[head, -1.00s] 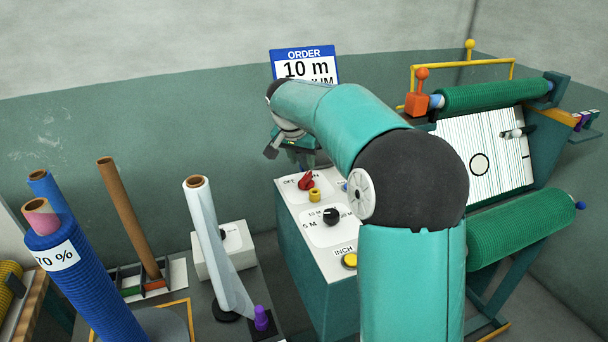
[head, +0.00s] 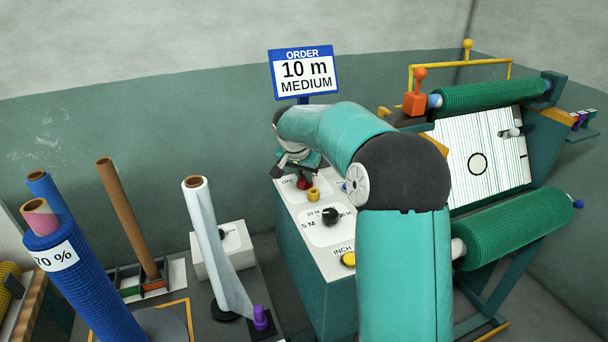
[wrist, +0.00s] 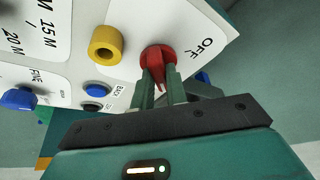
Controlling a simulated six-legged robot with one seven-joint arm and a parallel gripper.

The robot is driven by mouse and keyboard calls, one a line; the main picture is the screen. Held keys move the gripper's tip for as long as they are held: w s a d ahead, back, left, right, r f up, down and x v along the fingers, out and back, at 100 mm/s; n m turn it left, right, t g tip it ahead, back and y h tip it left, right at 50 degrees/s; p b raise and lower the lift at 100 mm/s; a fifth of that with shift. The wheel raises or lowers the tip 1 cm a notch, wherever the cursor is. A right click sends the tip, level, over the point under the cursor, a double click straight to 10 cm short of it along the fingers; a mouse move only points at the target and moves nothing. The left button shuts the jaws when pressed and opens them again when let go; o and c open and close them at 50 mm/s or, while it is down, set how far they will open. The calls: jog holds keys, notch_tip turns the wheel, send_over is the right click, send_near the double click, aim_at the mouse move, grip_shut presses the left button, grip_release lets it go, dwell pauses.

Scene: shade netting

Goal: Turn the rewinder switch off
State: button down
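The red rewinder switch (wrist: 157,58) is a rotary knob on the white panel, beside the printed word OFF (wrist: 204,48). In the wrist view, the two fingers of my gripper (wrist: 160,88) are at the knob, one on each side of its ridge. I cannot tell whether they press on it. The ridge points down toward the gripper in that view, not at OFF. In the head view my gripper (head: 302,172) is over the panel's back end. It partly hides the red switch (head: 304,184).
An order sign (head: 304,72) reading 10 m MEDIUM stands behind. Green net rolls (head: 520,228) are right; tubes and rolls stand left.

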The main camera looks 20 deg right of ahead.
jog(key=shift+n, duration=0.3)
jog(key=n, duration=0.1)
jog(key=n+t+y, duration=0.1)
jog(key=n, duration=0.1)
jog(key=shift+s+d+n, duration=0.1)
jog(key=shift+d+n, duration=0.05)
jog(key=shift+n, duration=0.15)
jog(key=n+y, duration=0.2)
jog(key=n, duration=0.2)
jog(key=shift+d, duration=0.1)
jog(key=n+y, duration=0.1)
jog(key=n, duration=0.4)
jog(key=shift+d+r+y, duration=0.1)
jog(key=shift+y, duration=0.3)
jog(key=n, duration=0.2)
jog(key=n+y, duration=0.1)
jog(key=n, duration=0.1)
jog(key=shift+d+n+g+y, duration=0.1)
jog(key=shift+n+g+y, duration=0.2)
jog(key=shift+g, duration=0.1)
jog(key=c, duration=1.4)
grip_release()
